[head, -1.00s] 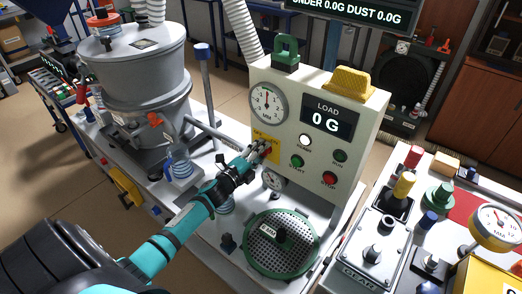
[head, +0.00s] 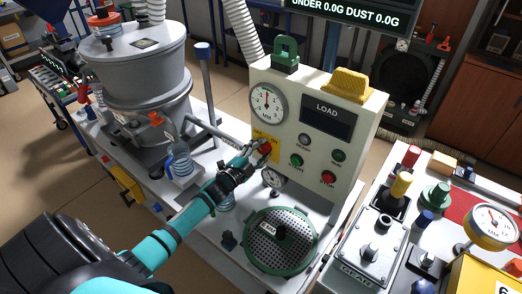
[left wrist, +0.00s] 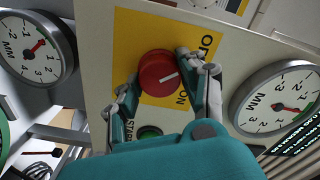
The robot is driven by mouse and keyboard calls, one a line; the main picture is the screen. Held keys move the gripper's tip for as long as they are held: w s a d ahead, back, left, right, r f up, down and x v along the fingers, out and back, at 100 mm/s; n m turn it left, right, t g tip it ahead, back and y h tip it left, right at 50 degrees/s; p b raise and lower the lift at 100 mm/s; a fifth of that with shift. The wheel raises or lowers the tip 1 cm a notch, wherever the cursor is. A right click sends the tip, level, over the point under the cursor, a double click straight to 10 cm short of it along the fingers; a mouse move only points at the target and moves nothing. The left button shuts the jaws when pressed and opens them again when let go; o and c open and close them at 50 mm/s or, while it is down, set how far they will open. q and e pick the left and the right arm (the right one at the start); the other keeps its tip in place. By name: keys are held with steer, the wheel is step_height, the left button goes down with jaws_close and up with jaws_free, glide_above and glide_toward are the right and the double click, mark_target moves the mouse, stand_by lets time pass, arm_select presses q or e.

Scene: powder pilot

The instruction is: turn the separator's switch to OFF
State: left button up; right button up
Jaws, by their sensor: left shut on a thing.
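The separator's control panel (head: 347,150) stands upright on the bench. Its red rotary switch (head: 265,147) sits on a yellow plate and also shows in the left wrist view (left wrist: 158,75). There, the word OFF is at the plate's upper right and ON at its lower right. The knob's white mark points right, between the two words. My left gripper (head: 259,148) is shut on the red knob, with one finger on each side of it in the left wrist view (left wrist: 157,88). The LOAD display (head: 326,116) is dark. My right gripper is not in view.
Below the switch are a small gauge (head: 271,178) and a green-rimmed sieve (head: 250,250). Green and red buttons (head: 328,178) lie right of the switch. A large gauge (head: 268,104) is above it. A grey separator drum (head: 135,65) stands at the left.

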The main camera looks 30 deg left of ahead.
arm_select(q)
steer(key=shift+f, duration=0.1)
steer(key=o, duration=1.2)
steer(key=shift+s, duration=0.15)
steer(key=s, duration=0.8)
steer(key=s+a, duration=0.1)
steer(key=s, duration=0.2)
steer(key=shift+s, duration=0.4)
